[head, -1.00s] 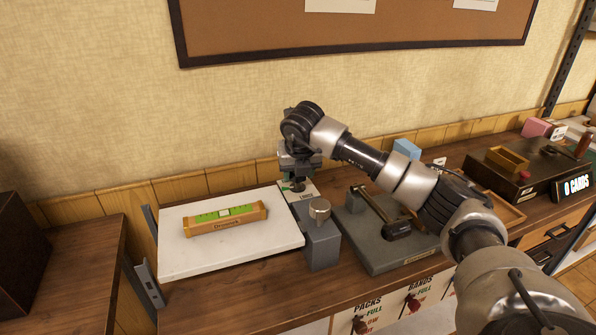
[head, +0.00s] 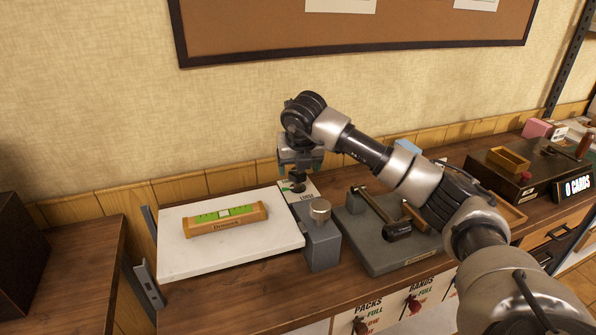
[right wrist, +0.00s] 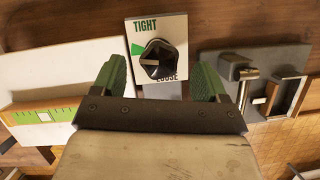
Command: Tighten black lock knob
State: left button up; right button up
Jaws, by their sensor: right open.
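The black lock knob (right wrist: 158,60) sits on a white plate (right wrist: 174,28) marked TIGHT at the top and LOOSE at the bottom, with a green wedge at the left. Its pale pointer line points left, toward the green wedge. In the head view the knob (head: 298,187) is just below my right gripper (head: 299,172). My right gripper (right wrist: 162,85) is open, with its green-lined fingers on either side of the knob in the wrist view and apart from it. My left gripper is not in view.
A white slab (head: 185,255) with a wooden level (head: 225,221) lies left of the knob. A grey block with a metal knob (head: 320,211) stands in front. A grey base with a lever (head: 375,250) is at the right. The wall is close behind.

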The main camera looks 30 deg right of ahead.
jog(key=v, duration=0.8)
jog(key=shift+r+b, duration=0.2)
jog(key=shift+b, duration=0.25)
jog(key=shift+s+a, duration=0.1)
jog(key=shift+s, duration=0.05)
